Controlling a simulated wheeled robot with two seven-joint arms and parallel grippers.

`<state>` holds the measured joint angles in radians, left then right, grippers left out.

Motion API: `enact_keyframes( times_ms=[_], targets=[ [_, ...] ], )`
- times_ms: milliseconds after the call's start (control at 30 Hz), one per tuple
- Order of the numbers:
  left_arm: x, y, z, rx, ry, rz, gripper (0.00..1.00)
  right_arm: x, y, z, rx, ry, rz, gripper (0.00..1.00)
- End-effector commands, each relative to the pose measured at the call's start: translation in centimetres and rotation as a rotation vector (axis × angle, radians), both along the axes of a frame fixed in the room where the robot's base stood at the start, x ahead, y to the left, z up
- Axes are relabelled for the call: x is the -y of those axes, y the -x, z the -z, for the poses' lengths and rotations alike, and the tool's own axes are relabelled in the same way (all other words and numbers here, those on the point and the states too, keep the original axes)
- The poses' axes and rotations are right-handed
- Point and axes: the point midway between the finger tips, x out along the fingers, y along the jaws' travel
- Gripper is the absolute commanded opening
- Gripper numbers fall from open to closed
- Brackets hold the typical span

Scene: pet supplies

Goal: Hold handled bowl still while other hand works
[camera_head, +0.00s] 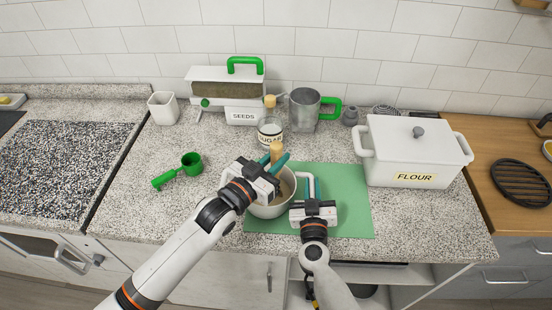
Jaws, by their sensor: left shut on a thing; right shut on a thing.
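The handled bowl (268,211) is white and stands upright on a green mat (348,205). My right gripper (312,185) is at the bowl's right side, its teal fingers shut on the bowl's handle. My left gripper (275,164) is above the bowl, shut on a light wooden handle (277,150) that stands up from it. The lower end of this tool and most of the bowl's inside are hidden by my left gripper.
Behind stand a jar (270,132), a SEEDS dispenser (241,117) and a metal cup (305,108) with green handle. A white FLOUR box (412,155) is right. A green scoop (190,163) lies left. The counter (130,200) at left is clear.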

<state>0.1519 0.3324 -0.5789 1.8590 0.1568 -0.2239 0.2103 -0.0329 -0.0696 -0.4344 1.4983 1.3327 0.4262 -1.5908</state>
Motion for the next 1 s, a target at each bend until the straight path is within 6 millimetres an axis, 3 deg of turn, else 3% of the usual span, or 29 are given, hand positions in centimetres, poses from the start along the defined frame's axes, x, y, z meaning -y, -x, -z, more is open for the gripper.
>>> enact_keyframes(
  times_ms=[267, 1000],
  targets=[
    [0.0, 0.0, -0.8, 0.004, 0.001, 0.0, 0.0, -0.1, 0.1, 0.2, -0.004, 0.0, -0.001, 0.0],
    [0.0, 0.0, -8.2, 0.003, 0.001, 0.0, 0.0, -0.1, 0.1, 0.2, -0.004, 0.0, -0.001, 0.0]
  ],
)
